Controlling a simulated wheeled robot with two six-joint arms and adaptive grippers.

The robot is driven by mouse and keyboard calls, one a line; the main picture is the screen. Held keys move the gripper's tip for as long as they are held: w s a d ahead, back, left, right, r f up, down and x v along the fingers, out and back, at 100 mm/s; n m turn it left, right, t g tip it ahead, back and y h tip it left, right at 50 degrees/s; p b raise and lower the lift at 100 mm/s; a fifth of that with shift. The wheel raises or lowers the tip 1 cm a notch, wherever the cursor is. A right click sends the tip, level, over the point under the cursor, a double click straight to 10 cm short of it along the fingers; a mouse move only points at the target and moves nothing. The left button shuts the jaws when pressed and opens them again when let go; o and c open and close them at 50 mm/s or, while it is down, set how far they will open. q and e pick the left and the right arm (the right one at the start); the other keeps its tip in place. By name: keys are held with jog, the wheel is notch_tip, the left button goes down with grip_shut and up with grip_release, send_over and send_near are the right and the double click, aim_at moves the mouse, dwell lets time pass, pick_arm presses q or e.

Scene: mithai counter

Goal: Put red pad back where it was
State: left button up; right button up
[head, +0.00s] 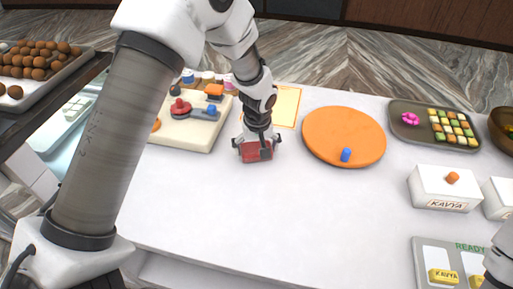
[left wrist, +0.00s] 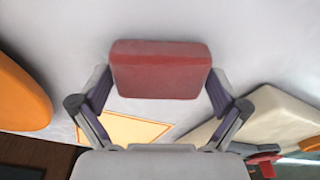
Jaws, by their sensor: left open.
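I cannot tell whether the fingers touch the pad. The gripper hides part of the pad in the head view. My right gripper is not in view; only a piece of my right arm shows at the lower right edge.
A cream board (head: 207,137) with coloured knobs stands behind left. A pale orange-edged sheet (head: 287,105) lies behind the gripper. An orange disc (head: 330,127) bears a blue piece (head: 346,155). A sweets tray (head: 408,134) and white boxes (head: 437,187) are right. The front middle counter is clear.

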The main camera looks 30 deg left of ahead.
aim_at(258, 153)
pick_arm(q)
jog(key=shift+s+d+r, duration=0.15)
jog(key=shift+s+r, duration=0.05)
jog(key=shift+r, duration=0.05)
notch_tip(258, 153, up, 12)
jog(key=s+b, duration=0.1)
jog(key=shift+d+b, duration=0.3)
jog(key=shift+d, duration=0.15)
jog(key=shift+s+f, duration=0.1)
jog(key=shift+f, duration=0.05)
